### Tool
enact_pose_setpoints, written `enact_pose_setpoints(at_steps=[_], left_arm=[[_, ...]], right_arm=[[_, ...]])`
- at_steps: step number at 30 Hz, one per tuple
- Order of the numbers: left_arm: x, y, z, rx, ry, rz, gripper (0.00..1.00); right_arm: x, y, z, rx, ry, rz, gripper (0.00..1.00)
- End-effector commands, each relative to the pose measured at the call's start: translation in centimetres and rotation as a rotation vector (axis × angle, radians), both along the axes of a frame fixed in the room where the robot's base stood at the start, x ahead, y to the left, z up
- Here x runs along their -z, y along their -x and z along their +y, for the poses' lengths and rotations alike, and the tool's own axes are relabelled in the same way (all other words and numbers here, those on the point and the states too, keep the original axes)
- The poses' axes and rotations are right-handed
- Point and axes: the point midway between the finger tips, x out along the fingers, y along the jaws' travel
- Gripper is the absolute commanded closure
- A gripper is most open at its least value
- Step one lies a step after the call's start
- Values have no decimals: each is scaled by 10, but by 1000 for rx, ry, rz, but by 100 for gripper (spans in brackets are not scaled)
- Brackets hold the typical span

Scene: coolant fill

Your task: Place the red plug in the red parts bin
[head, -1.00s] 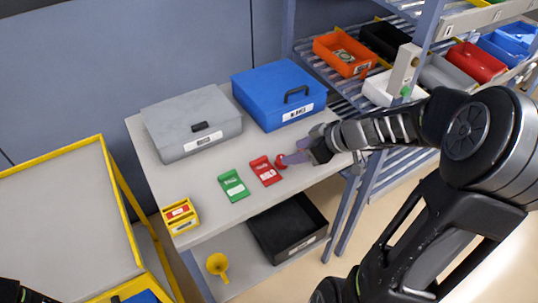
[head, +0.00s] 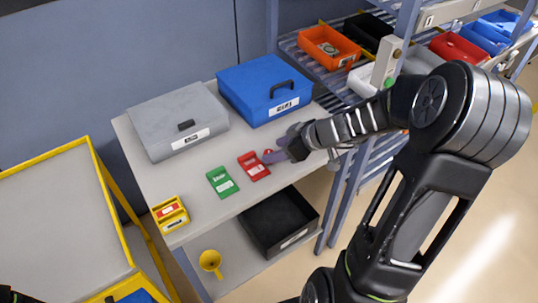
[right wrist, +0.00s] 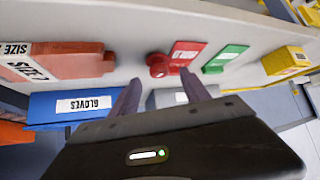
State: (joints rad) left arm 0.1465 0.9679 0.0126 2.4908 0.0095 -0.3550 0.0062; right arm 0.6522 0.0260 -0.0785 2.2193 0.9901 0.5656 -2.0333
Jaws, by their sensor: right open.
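The small red plug (head: 268,153) stands on the grey bench top beside the red tag (head: 254,166). It also shows in the right wrist view as a round red knob (right wrist: 157,64), just beyond my right fingertips. My right gripper (head: 270,157) is open and close to the plug; in the right wrist view its two fingers (right wrist: 158,88) are apart with nothing visible between them. The head view partly hides the plug behind the fingers. A red bin (head: 458,48) sits on the rack at the far right. My left gripper is not clearly in view.
A green tag (head: 222,182) and a yellow holder (head: 170,214) lie left of the plug. A grey case (head: 178,121) and a blue case (head: 264,91) stand behind. A black bin (head: 279,222) and yellow funnel (head: 210,262) are on the lower shelf. Rack posts stand at right.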

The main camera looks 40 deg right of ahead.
Motion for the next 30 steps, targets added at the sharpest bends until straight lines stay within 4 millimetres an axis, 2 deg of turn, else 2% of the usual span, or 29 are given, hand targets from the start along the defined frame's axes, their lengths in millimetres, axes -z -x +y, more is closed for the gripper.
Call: enact_pose_setpoints(at_steps=[4, 9, 28, 30], left_arm=[[-10, 1, 0, -1, -2, 3, 42], [-10, 1, 1, -2, -3, 4, 42], [-10, 1, 1, -1, -2, 4, 42], [-10, 1, 1, -1, -2, 4, 42]], right_arm=[[15, -11, 5, 1, -4, 6, 45], [29, -24, 10, -1, -2, 2, 45], [31, -25, 10, 0, 0, 1, 45], [31, -25, 11, 0, 0, 0, 51]])
